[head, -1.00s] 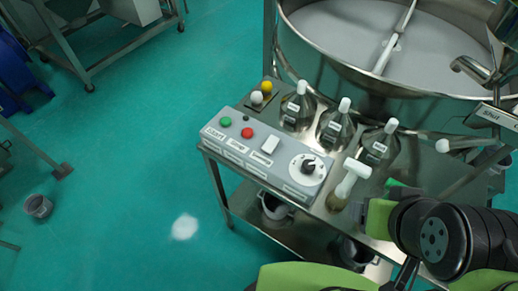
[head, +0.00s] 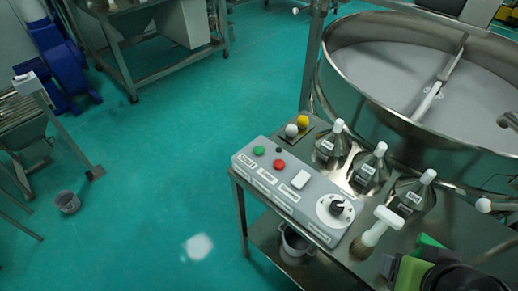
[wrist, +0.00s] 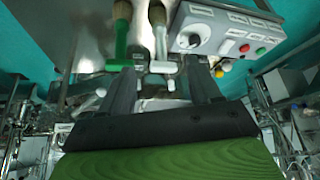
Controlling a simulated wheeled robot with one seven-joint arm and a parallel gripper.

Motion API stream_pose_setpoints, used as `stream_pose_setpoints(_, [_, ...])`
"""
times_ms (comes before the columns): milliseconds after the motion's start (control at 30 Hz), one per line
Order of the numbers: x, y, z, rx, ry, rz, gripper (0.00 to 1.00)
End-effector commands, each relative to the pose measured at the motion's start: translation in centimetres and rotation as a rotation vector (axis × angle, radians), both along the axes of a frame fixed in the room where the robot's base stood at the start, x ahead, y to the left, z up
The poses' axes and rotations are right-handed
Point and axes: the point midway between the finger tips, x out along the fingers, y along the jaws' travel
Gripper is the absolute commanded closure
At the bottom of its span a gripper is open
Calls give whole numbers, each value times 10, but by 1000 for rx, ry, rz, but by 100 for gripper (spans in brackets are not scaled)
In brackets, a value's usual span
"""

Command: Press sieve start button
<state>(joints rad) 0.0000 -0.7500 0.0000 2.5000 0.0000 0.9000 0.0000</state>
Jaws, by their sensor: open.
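The grey control box (head: 290,195) sits on the metal table's front left corner. A green button (head: 258,150) is at its left end, beside the START label. A red button (head: 279,164), a white switch (head: 300,179) and a black dial (head: 336,208) follow to the right. In the wrist view, the box (wrist: 215,32) is upper right, with the green button (wrist: 261,51) at its far end. In the head view only part of my green and black arm end shows at lower right.
The round sieve (head: 370,90) rises behind. White and yellow knobs (head: 302,121) are past the box's far end.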

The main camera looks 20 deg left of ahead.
Motion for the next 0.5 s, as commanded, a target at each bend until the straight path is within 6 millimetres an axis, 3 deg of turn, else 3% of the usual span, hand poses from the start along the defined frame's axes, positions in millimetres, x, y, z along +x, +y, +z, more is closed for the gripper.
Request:
stream_pose_setpoints(33, [0, 0, 0, 0, 0, 0, 46])
stream_pose_setpoints(400, [0, 0, 0, 0, 0, 0, 100])
stream_pose_setpoints(500, [0, 0, 0, 0, 0, 0, 100])
